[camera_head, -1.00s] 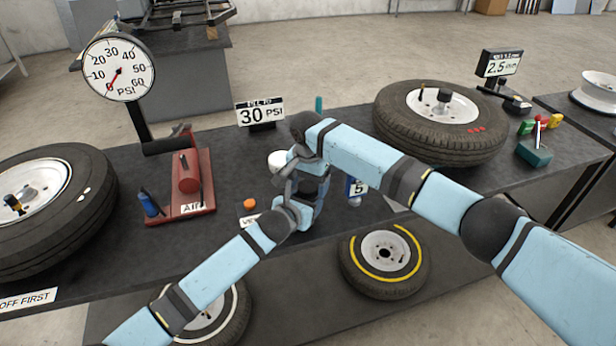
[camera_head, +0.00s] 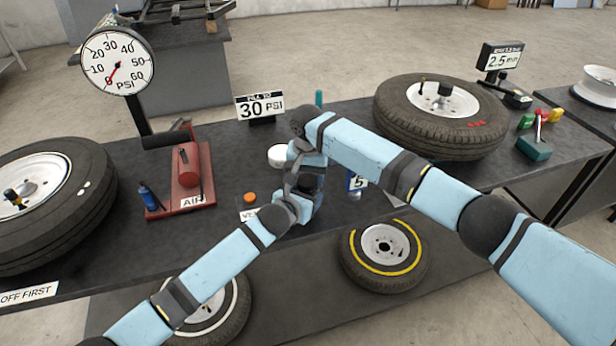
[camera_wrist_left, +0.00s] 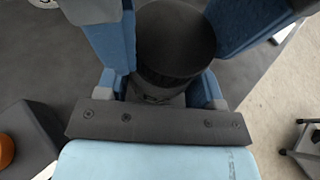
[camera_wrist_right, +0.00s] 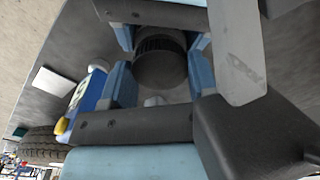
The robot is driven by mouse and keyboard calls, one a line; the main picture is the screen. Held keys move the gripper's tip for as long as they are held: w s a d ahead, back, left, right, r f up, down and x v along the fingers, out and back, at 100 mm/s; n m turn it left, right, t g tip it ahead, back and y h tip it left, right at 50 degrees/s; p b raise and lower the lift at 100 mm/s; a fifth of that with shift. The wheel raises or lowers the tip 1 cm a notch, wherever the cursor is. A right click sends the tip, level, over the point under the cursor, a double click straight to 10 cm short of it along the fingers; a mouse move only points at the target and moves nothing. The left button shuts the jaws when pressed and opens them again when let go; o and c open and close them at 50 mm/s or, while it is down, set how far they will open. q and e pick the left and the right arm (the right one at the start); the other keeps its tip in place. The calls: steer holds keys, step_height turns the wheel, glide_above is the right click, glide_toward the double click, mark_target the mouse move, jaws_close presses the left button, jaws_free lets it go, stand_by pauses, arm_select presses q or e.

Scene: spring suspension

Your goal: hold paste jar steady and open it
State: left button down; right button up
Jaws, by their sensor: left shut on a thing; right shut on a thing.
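The paste jar (camera_wrist_left: 175,42) shows in the left wrist view as a dark round-topped cylinder between the blue fingers of my left gripper (camera_wrist_left: 172,62), which is shut on it. In the right wrist view the jar's dark, ridged lid (camera_wrist_right: 160,66) sits between the fingers of my right gripper (camera_wrist_right: 161,76), which is shut on it. In the head view both grippers meet over the front middle of the bench, the right one coming in above the left. They hide most of the jar there. I cannot tell whether the lid has turned.
A blue container marked 5 (camera_head: 357,183) stands close on the right. A red air unit (camera_head: 187,170) and large tyres (camera_head: 440,118) stand farther out.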

steer(key=o, duration=1)
steer(key=shift+r, duration=0.1)
